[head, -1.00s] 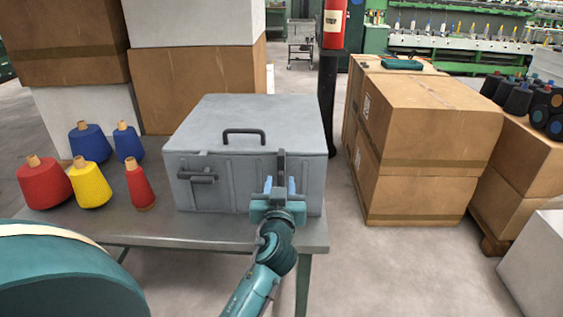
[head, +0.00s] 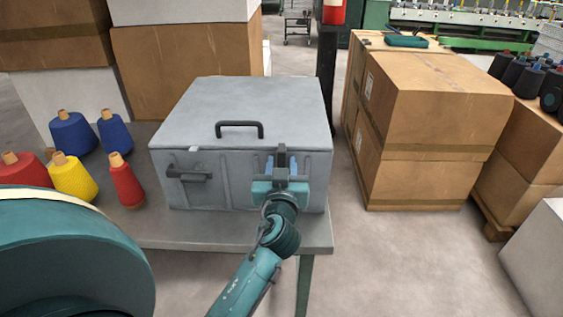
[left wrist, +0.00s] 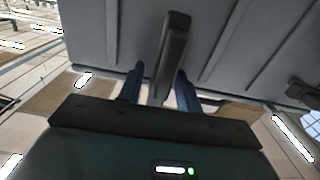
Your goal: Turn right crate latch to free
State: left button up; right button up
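A grey lidded crate (head: 235,105) stands on a grey table (head: 215,237). Its right latch (head: 281,152) is a dark bar, upright on the front face and rising to about the lid edge. Its left latch (head: 188,176) lies sideways. My left gripper (head: 281,165) is at the right latch, its blue fingers on either side of it. In the left wrist view the latch (left wrist: 174,45) runs down between the two fingers (left wrist: 159,92), with a gap at the left finger. Contact at the right finger is unclear. The gripper is open. My right gripper is out of view.
Red, yellow (head: 73,178) and blue (head: 73,133) yarn cones stand left of the crate. A black post with a red top (head: 332,12) rises behind its right side. Stacked cartons (head: 435,110) stand to the right, with bare floor between.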

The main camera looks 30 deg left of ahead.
pick_arm(q)
jog(key=shift+c, duration=0.4)
grip_shut()
